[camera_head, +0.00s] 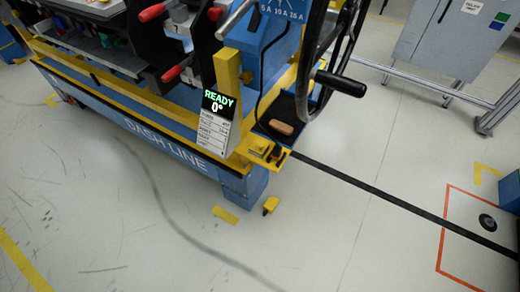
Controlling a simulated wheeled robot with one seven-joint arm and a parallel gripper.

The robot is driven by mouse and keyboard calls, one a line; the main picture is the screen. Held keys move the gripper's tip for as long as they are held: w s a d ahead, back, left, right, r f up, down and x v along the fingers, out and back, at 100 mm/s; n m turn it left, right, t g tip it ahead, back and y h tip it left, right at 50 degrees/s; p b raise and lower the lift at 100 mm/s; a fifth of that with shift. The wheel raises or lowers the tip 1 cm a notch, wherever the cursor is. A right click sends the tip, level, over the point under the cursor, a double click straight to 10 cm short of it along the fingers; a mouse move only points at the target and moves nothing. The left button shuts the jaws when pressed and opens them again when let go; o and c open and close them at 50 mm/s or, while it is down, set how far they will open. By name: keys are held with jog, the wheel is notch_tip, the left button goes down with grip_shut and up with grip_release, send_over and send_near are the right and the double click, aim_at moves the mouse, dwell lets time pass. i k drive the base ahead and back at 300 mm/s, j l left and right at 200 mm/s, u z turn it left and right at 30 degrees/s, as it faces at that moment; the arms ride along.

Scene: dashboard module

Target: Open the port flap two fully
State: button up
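I cannot make out port flap two in the head view; no part is clearly recognisable as it. The dashboard module's blue and yellow stand (165,140), marked DASH LINE, fills the upper left, and its top is cut off by the frame edge. Above it are dark upright parts with red-tipped handles (152,12). A blue panel (268,38) with a dial marked 5 A, 10 A and 15 A is at the top centre. My gripper does not show, so its state and its place relative to the flap are hidden.
A black wheel with a crank handle (340,83) juts out at the right of the stand. A READY 0° display (218,104) is on a post. A small tan object (282,128) lies in a black tray. A grey cabinet (445,38) stands upper right.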

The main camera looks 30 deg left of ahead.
aim_at(258, 146)
jog(key=u, duration=0.95)
jog(key=i+l, duration=0.1)
jog(key=i+u, duration=0.05)
jog(key=i, duration=0.05)
